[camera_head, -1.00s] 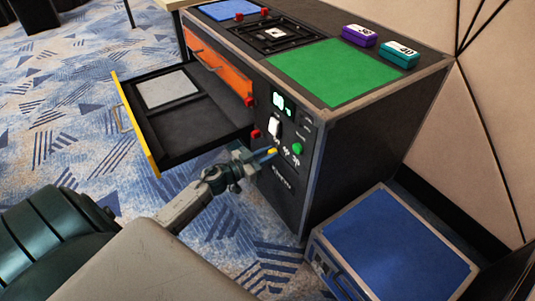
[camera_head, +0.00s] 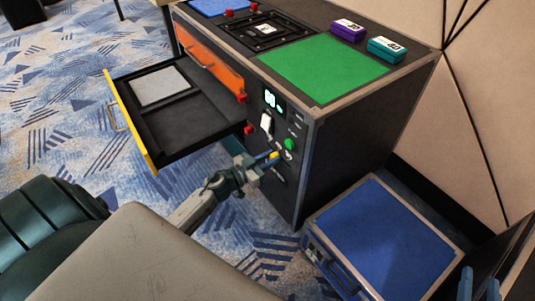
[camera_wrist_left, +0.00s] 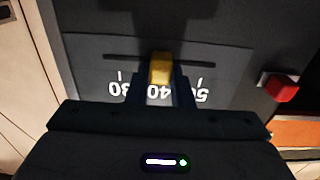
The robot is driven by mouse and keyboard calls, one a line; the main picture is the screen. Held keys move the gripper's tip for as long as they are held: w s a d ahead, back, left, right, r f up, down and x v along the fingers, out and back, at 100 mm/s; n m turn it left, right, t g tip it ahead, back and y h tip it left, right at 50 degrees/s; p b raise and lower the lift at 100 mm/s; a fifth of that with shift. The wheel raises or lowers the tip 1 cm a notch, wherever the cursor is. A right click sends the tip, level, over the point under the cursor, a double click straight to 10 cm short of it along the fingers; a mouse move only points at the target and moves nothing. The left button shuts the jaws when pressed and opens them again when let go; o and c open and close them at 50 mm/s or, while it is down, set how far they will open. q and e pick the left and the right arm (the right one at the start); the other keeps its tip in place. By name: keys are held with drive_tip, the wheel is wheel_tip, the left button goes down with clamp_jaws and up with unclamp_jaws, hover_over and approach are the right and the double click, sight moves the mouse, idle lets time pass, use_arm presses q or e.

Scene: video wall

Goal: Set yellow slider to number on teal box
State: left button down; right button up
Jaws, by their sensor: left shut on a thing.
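The yellow slider (camera_head: 273,155) sits on the front panel of the black cabinet. In the left wrist view the slider (camera_wrist_left: 160,68) is in a dark horizontal slot above an upside-down scale, between two ticks and by the 40, with 30 and 50 on either side. My left gripper (camera_head: 266,159) is shut on it; its fingers (camera_wrist_left: 160,88) partly cover the scale. The teal box (camera_head: 385,50) stands on the cabinet top; its white label is small and looks like 40. My right gripper (camera_head: 479,284) shows only blue fingertips, apart and empty, at the bottom right.
A purple box (camera_head: 348,30) stands beside the teal one. An open drawer (camera_head: 150,163) juts out left of my left gripper. A green button (camera_head: 289,144), a white switch (camera_head: 266,122) and a display (camera_head: 273,101) are above the slider. A blue-topped case (camera_head: 385,245) is at right.

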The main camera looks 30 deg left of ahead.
drive_tip(key=shift+f, duration=0.25)
use_arm(q)
drive_tip(key=c, duration=1.3)
unclamp_jaws()
drive_tip(key=v, duration=1.1)
drive_tip(key=shift+f, duration=0.1)
use_arm(e)
drive_tip(key=shift+w+r+t, duration=0.2)
drive_tip(key=shift+r+t, duration=0.2)
drive_tip(key=shift+r, duration=0.6)
drive_tip(key=shift+s+f, duration=0.2)
drive_tip(key=shift+f, duration=0.05)
